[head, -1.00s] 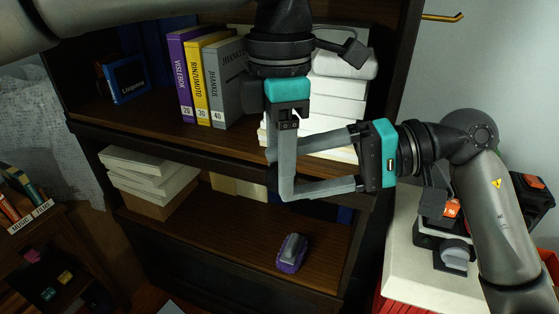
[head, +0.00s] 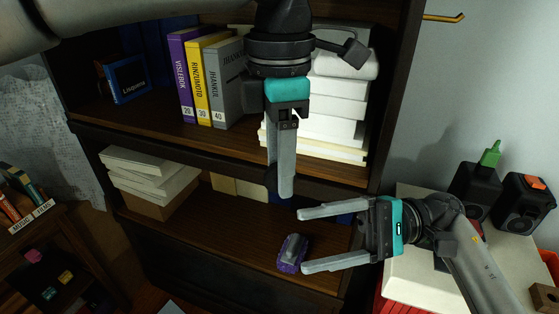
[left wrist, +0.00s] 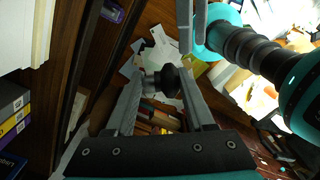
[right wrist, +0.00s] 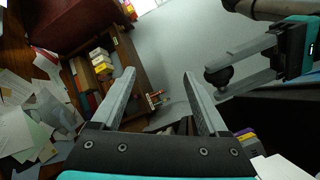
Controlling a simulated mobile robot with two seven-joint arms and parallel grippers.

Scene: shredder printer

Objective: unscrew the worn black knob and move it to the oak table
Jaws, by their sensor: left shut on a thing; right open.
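My left gripper (head: 282,190) points down in front of the bookshelf, shut on a black knob (left wrist: 173,79). In the left wrist view the knob is a dark rounded piece with a greyish cylindrical part, between the fingertips. The knob also shows as a dark round shape in the right wrist view (right wrist: 218,76); in the head view the fingers mostly hide it. My right gripper (head: 303,240) is open and empty, lower and to the right, apart from the knob. I cannot tell which surface is the oak table.
The dark bookshelf (head: 200,222) holds upright books (head: 210,82) and white stacks. A purple object (head: 291,254) on its lower shelf appears behind my right fingers. A pale surface (head: 412,268) with black boxes (head: 525,202) is at the right. Papers litter the floor (right wrist: 35,120).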

